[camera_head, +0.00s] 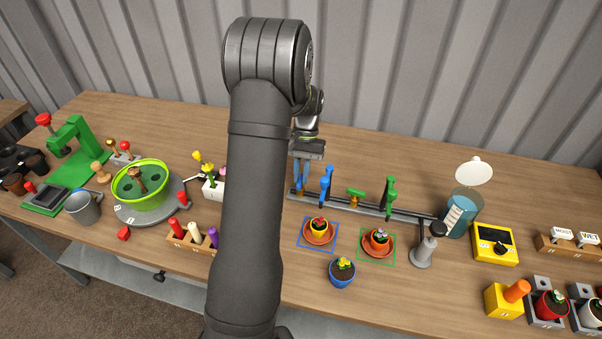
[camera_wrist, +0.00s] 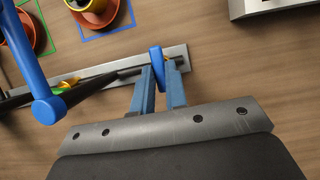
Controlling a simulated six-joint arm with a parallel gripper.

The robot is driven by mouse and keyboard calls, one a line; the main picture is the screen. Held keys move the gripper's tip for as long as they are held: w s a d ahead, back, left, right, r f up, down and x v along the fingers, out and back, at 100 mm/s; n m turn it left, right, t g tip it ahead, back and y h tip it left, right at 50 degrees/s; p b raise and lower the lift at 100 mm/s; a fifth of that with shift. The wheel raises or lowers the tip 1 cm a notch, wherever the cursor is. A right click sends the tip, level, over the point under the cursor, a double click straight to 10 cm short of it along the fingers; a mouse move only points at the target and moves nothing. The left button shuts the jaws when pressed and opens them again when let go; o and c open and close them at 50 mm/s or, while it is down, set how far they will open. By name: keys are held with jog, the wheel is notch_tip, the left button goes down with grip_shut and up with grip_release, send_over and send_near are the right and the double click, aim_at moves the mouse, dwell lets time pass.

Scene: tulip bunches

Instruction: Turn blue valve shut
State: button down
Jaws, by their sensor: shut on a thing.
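The blue valve handle (camera_wrist: 156,58) is a flat blue piece on the grey rail (camera_wrist: 110,72), near the rail's end in the wrist view. My gripper (camera_wrist: 161,75) is shut on it, with one finger on each side. In the head view my gripper (camera_head: 301,183) points down at the rail's left end, and its fingers hide most of the handle. A blue upright spout (camera_head: 326,185) stands just to the right; it also shows large at the left of the wrist view (camera_wrist: 38,95).
A green valve (camera_head: 355,194) and a green spout (camera_head: 390,196) stand farther right on the rail. Potted plants on orange saucers (camera_head: 318,232) sit in front, inside blue and green outlines. A water tank (camera_head: 462,212) stands at the rail's right end.

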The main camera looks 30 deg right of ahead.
dwell(0.3)
jog(key=c, duration=1.4)
grip_release()
jog(key=shift+c, duration=0.2)
jog(key=v, duration=1.7)
jog(key=shift+r, duration=0.15)
jog(key=shift+d, duration=0.15)
jog(key=x, duration=1.7)
jog(key=shift+a, duration=0.2)
